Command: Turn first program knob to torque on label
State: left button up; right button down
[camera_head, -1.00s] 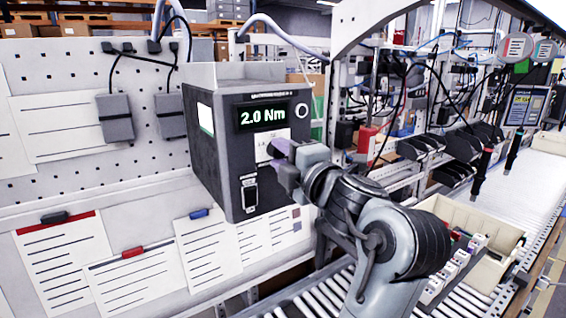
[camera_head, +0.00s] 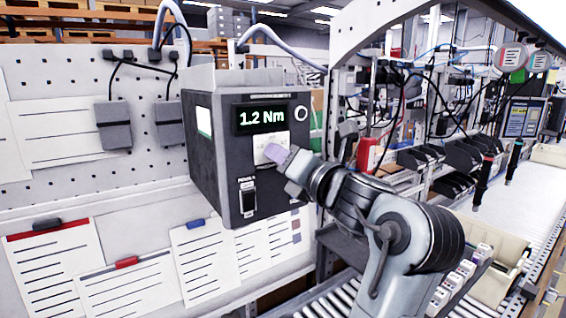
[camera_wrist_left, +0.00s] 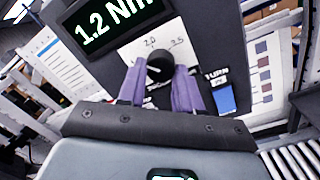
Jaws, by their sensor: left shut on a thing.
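The dark controller box (camera_head: 215,165) hangs on the left wall panel, and its display (camera_head: 262,117) reads 1.2 Nm. The black program knob (camera_wrist_left: 160,64) sits on a white dial plate (camera_wrist_left: 178,32) with 2.0 and 3.5 marks legible in the left wrist view. My left gripper (camera_wrist_left: 160,76) has its purple fingers on both sides of the knob, shut on it. In the head view the left gripper (camera_head: 278,160) covers the knob. A white label (camera_head: 204,121) is on the box's left side; its text is unreadable there. My right gripper is out of view.
A black switch (camera_head: 247,198) is low on the box front. Paper sheets (camera_head: 50,270) hang below. A roller conveyor (camera_head: 325,303) and a beige bin (camera_head: 492,252) lie right.

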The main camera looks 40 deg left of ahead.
pick_arm(q)
jog(key=shift+w+n+g, duration=0.1)
jog(key=shift+n+g, duration=0.3)
jog(key=shift+n, duration=1.6)
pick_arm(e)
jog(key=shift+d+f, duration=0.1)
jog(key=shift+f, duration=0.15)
pick_arm(q)
jog(key=o, duration=1)
jog(key=shift+o, duration=0.2)
